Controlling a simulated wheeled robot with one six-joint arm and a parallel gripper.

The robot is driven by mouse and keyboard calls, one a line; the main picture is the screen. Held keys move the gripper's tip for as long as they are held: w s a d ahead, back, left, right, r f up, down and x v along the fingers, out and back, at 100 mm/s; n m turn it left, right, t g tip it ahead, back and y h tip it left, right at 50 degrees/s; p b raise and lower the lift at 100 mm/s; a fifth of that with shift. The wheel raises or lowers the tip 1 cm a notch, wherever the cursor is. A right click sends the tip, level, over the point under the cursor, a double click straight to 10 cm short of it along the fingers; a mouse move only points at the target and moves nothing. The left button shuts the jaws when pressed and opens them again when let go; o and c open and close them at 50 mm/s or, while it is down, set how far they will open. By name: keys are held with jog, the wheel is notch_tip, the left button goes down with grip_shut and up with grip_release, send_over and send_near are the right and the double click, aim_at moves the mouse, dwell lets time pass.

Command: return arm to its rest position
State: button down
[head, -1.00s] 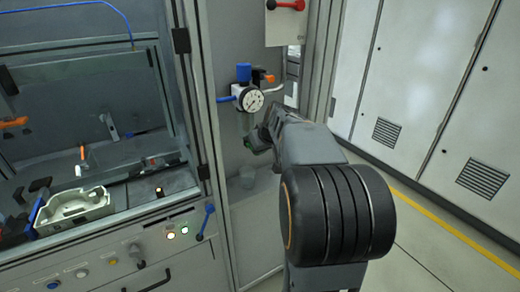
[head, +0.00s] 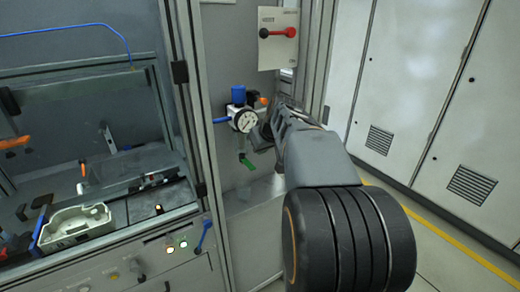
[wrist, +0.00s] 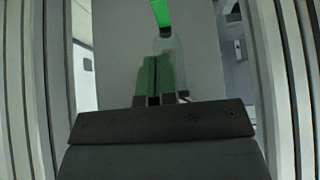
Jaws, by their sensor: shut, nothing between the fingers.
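My gripper (wrist: 155,62) shows in the wrist view as two greenish fingers close together beyond a dark bar. They are shut, with nothing between them. In the head view my arm reaches up and away from the lower right, and its far end is near the pressure gauge, where the fingers cannot be made out. A bright green part (wrist: 160,12) also shows beyond the fingers in the wrist view.
A workstation with a pale cast housing (head: 75,224) and a blue lever (head: 204,232) is at left. White cabinets (head: 400,70) stand at right, with open floor and a yellow line (head: 450,240) before them.

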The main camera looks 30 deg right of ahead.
jog(key=shift+r, duration=0.1)
dwell(0.6)
jog(key=s+a+f+g+p, duration=0.1)
jog(key=s+a+f, duration=0.3)
jog(key=s+a, duration=0.4)
jog(key=s+a+f+g+p, duration=0.2)
jog(key=s+a+f, duration=0.3)
jog(key=s+a, duration=0.3)
jog(key=a, duration=0.3)
jog(key=shift+s+f+n, duration=0.15)
jog(key=shift+f+n, duration=0.1)
jog(key=shift+n, duration=0.15)
